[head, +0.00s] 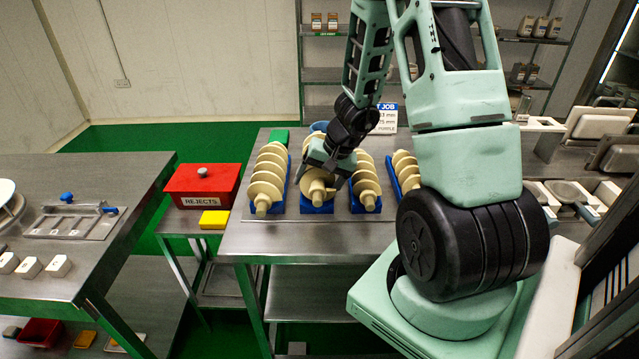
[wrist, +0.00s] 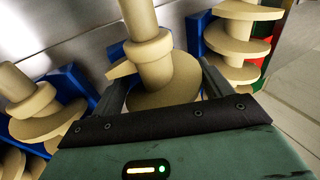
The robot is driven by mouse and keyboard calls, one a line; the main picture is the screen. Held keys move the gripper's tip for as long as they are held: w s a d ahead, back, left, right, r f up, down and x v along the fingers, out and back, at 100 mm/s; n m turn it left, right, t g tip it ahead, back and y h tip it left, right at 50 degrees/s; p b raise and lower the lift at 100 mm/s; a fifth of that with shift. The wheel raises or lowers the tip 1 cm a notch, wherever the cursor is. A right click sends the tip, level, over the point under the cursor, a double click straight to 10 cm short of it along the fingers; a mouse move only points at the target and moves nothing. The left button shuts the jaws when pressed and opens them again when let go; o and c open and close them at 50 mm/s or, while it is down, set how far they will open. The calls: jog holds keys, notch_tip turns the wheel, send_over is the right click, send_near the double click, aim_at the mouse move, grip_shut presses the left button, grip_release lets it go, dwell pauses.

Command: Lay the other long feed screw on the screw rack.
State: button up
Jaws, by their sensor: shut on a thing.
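My gripper (head: 326,174) is shut on a cream feed screw (head: 317,190), reaching down over it from behind. In the wrist view the held screw (wrist: 152,55) lies between the two fingers (wrist: 160,85), its collar and shaft end towards the top. A blue cradle (head: 317,209) is directly under it; I cannot tell whether the screw rests on it fully. Other cream screws lie in blue cradles: one to the left (head: 266,182), one just to the right (head: 367,181), and one further right (head: 405,168), partly hidden by my arm.
The steel table (head: 290,238) is bare along its front edge. A red REJECTS box (head: 202,184) and a yellow block (head: 214,220) stand to its left. A blue round thing (head: 319,127) and a job sign (head: 387,118) are behind the screws.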

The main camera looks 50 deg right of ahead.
aim_at(314, 195)
jog(key=shift+y, duration=0.3)
jog(key=shift+s+a+f+b, duration=0.35)
jog(key=shift+a+f+b, duration=0.05)
jog(key=shift+a+b, duration=0.3)
jog(key=shift+s+a+f+b, duration=0.35)
jog(key=shift+a+b, duration=0.2)
jog(key=shift+a, duration=0.2)
jog(key=shift+s+a+f+b, duration=0.3)
jog(key=shift+a+f+b, duration=0.1)
jog(key=shift+a+b, duration=0.3)
dwell(0.6)
jog(key=shift+s+a+b, duration=0.15)
jog(key=shift+a+b, duration=0.2)
jog(key=shift+a, duration=0.4)
dwell(0.5)
jog(key=shift+f, duration=0.1)
jog(key=shift+d+r, duration=0.15)
jog(key=shift+r, duration=0.15)
jog(key=shift+r+p, duration=0.6)
jog(key=shift+w+a+r, duration=0.2)
jog(key=shift+a+r, duration=0.05)
jog(key=shift+a, duration=0.15)
jog(key=r+p, duration=0.1)
jog(key=d+r+p, duration=0.1)
jog(key=r, duration=0.1)
jog(key=shift+p, duration=0.35)
